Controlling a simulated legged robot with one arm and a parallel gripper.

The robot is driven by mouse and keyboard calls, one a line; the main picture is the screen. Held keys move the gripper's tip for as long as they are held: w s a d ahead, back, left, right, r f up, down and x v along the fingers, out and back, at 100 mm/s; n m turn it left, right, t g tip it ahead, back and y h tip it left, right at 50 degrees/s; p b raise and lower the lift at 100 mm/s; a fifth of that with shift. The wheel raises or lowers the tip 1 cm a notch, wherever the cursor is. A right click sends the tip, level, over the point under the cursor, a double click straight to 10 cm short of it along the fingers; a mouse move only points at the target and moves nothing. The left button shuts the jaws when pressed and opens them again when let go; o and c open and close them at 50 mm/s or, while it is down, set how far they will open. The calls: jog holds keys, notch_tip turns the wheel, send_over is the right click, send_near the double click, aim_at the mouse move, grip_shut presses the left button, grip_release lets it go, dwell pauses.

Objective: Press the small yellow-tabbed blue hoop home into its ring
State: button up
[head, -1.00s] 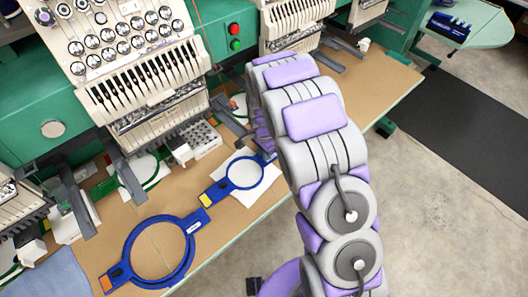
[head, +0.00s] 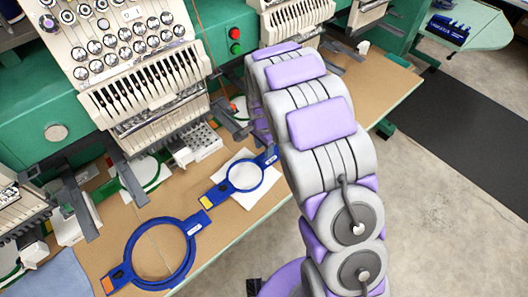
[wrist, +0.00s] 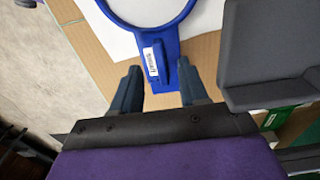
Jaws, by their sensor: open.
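The small blue hoop (head: 228,185) with a yellow tab (head: 206,202) at its near left end lies on a white sheet on the tan table. Whether its inner and outer rings are flush cannot be told. In the wrist view the hoop's curved rim (wrist: 150,29) is at the top, and its labelled blue bracket (wrist: 162,66) points down toward my gripper (wrist: 160,86). My gripper is open, with a dark finger on each side of the bracket's end and gaps on both sides. In the head view my arm hides most of the gripper.
A larger blue hoop (head: 133,244) with an orange tab lies at the front left. Embroidery machine heads (head: 150,75) stand close behind, with grey arms over the table. A white block of small holes (head: 202,142) sits behind the small hoop. Table (head: 385,82) is clear at right.

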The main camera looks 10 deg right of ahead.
notch_tip(320, 180, up, 12)
jog(key=p, duration=0.1)
jog(key=shift+a+p, duration=0.15)
jog(key=shift+p, duration=0.25)
jog(key=shift+s+r, duration=0.1)
jog(key=shift+s, duration=0.05)
jog(key=s+d+r+n+g, duration=0.1)
jog(key=s+d+r+n, duration=0.3)
jog(key=s, duration=0.5)
jog(key=s+d+r+n, duration=0.1)
jog(key=s+d+r, duration=0.1)
jog(key=s+r, duration=0.55)
jog(key=s+d+n+g, duration=0.1)
jog(key=s+n, duration=0.5)
jog(key=s, duration=1.4)
jog(key=shift+s+d+f, duration=0.25)
jog(key=shift+s, duration=0.15)
jog(key=shift+c, duration=0.5)
